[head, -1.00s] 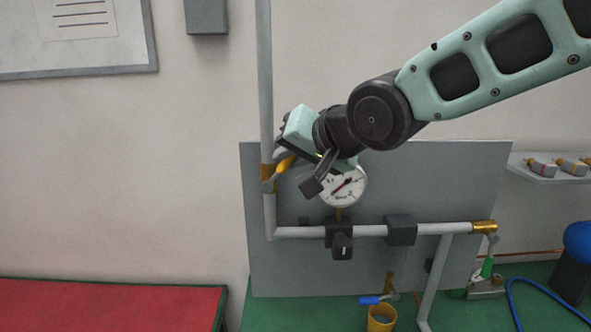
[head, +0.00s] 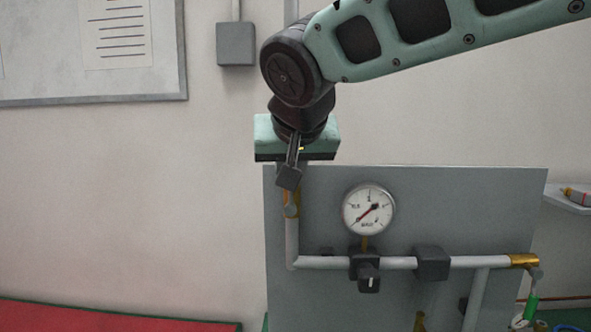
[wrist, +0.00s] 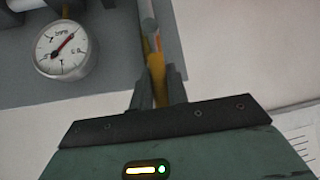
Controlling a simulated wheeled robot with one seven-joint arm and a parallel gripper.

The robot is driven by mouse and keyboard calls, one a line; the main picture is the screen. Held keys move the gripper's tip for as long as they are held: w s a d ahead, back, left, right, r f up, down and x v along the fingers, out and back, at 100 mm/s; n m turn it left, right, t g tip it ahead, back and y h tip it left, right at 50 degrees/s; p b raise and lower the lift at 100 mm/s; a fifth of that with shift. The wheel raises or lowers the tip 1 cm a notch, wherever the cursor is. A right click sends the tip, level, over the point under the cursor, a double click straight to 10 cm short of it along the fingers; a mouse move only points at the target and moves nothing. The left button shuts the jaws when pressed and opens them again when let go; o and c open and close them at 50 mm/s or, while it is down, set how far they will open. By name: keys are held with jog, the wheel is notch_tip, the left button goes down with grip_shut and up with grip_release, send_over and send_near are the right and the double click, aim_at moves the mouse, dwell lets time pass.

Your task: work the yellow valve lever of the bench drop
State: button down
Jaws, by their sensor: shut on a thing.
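The yellow valve lever (wrist: 157,70) runs between the two dark fingers of my gripper (wrist: 158,88) in the wrist view. The fingers are shut on it. In the head view my gripper (head: 291,172) points down at the top left corner of the grey panel. It hides most of the lever there. The brass valve body (head: 291,211) shows just below, on the upright grey pipe. The lever appears roughly upright, in line with the pipe.
A round pressure gauge (head: 368,209) stands on the panel (head: 420,195) to the right of the gripper. Below it a black-handled fitting (head: 367,270) sits on the level pipe (head: 400,262). A grey wall box (head: 236,44) is at upper left.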

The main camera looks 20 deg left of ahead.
dwell(0.5)
jog(key=c, duration=1.4)
grip_release()
jog(key=shift+a, duration=0.1)
jog(key=shift+o, duration=0.2)
jog(key=b+v, duration=0.3)
jog(key=v, duration=1.4)
jog(key=shift+s+b, duration=0.25)
jog(key=shift+b, duration=0.15)
jog(key=shift+r, duration=0.1)
